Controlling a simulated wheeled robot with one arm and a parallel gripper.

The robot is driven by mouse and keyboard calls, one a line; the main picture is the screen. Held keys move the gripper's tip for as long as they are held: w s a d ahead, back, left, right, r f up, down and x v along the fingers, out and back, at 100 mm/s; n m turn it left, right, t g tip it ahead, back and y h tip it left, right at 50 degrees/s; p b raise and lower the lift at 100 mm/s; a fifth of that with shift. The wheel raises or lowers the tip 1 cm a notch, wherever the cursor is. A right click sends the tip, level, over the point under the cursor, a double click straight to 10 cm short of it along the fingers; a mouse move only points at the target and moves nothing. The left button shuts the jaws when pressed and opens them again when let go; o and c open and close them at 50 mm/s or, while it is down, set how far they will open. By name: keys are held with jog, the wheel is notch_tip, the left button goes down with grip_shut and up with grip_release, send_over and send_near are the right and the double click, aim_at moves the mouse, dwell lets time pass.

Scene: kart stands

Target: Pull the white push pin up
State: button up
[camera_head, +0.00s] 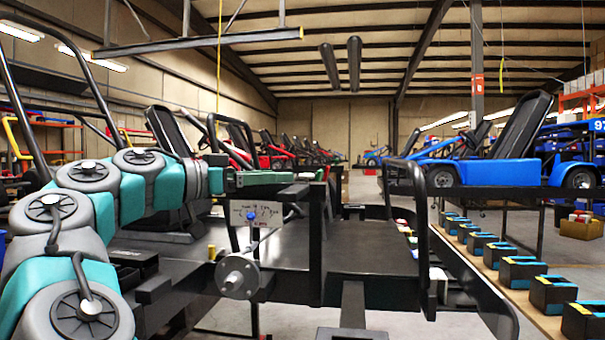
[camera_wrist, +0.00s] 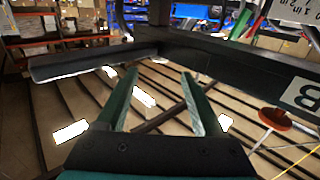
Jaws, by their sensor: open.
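I cannot pick out a white push pin for certain in either view. My gripper (camera_wrist: 160,76) is open in the wrist view, with its two teal fingers apart and nothing between them. Beyond the fingertips a dark beam (camera_wrist: 230,72) of the stand runs across the picture. In the head view my arm reaches in from the left, and my gripper (camera_head: 275,178) points right, close to the dark frame of the kart stand (camera_head: 345,257). A blue knob (camera_head: 251,215) shows below it, on a small white sign (camera_head: 268,212). Contact with the frame cannot be told.
A round metal hub (camera_head: 238,276) and a yellow peg (camera_head: 211,253) are on the near stand. A blue kart (camera_head: 487,172) stands at the right. Several black boxes (camera_head: 521,272) line a bench there. The wrist view shows a red disc (camera_wrist: 275,119) at the right.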

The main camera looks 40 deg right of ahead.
aim_at(300, 175)
jog(key=d, duration=0.7)
jog(key=shift+s+p, duration=0.3)
jog(key=shift+p, duration=0.1)
grip_shut()
dwell(0.9)
